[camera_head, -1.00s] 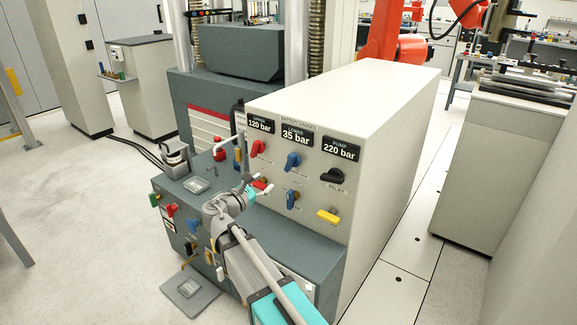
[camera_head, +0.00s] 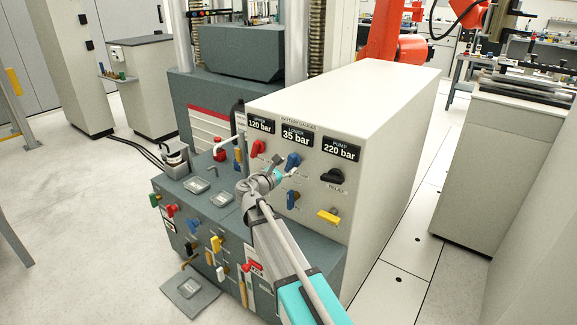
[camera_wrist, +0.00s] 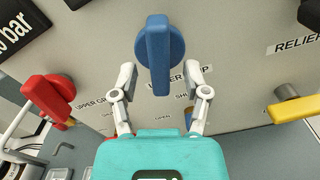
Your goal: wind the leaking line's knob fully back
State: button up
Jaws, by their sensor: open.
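The panel's gauges read upper 120 bar (camera_head: 260,124), lower 35 bar (camera_head: 296,136) and pump 220 bar (camera_head: 341,149). Below the lower gauge is a blue knob (camera_head: 293,160), which fills the upper middle of the wrist view (camera_wrist: 158,50), its bar upright there. My gripper (camera_head: 277,175) is just below and left of this knob in the head view. In the wrist view my gripper (camera_wrist: 161,78) is open, one finger on each side of the blue knob's lower part. I see no clear contact. A label reading "LOWER GRIP", partly covered, is behind the knob.
A red knob (camera_head: 258,148) is left of the blue one; a black knob (camera_head: 332,175) is right. A second blue knob (camera_head: 292,200) and a yellow handle (camera_head: 328,216) sit lower on the panel. Several coloured valves line the bench front (camera_head: 170,240).

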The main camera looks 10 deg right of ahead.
jog(key=shift+w+d, duration=0.45)
grip_shut()
